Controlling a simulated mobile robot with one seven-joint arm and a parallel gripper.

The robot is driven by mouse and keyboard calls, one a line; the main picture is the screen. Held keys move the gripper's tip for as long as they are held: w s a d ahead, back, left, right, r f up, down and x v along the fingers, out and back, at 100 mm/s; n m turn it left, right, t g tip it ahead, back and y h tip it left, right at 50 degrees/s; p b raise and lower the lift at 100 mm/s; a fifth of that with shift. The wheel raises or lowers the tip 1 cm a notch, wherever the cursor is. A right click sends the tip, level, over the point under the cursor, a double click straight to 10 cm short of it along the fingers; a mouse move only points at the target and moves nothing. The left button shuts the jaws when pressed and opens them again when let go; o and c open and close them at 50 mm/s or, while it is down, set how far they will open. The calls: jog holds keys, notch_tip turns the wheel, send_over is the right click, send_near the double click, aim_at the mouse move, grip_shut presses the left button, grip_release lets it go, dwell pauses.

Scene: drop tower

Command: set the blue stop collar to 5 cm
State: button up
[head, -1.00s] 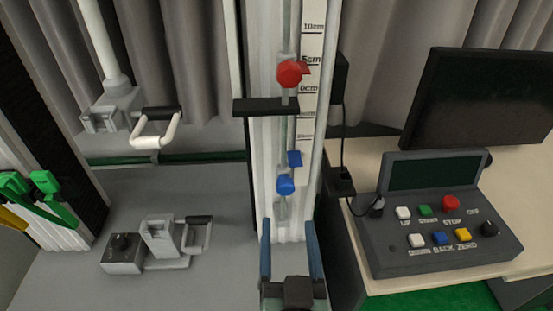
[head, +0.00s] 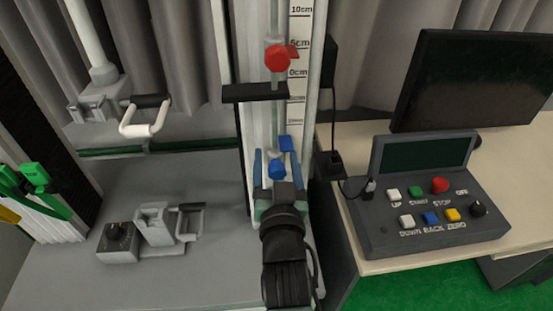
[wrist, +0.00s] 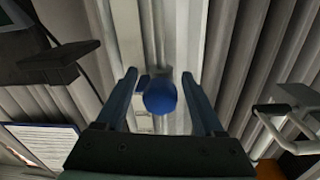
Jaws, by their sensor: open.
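The blue stop collar has a round knob (head: 277,169) and a flat blue pointer (head: 287,143); it sits low on the vertical rod, below the lowest visible scale label. My gripper (head: 276,154) is open, with one finger on each side of the blue knob. In the wrist view the blue knob (wrist: 160,95) lies between the open fingers (wrist: 159,78), with a gap on both sides. Lower labels are too small to read.
A red collar (head: 278,58) sits higher on the rod, its pointer near the 5cm mark. A black bar (head: 254,92) juts left between the collars. A control box (head: 430,215) and monitor (head: 470,80) stand right. A white frame with a handle (head: 145,118) hangs left.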

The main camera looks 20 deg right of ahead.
jog(key=shift+w, duration=0.15)
jog(key=shift+d, duration=0.1)
grip_shut()
dwell(1.3)
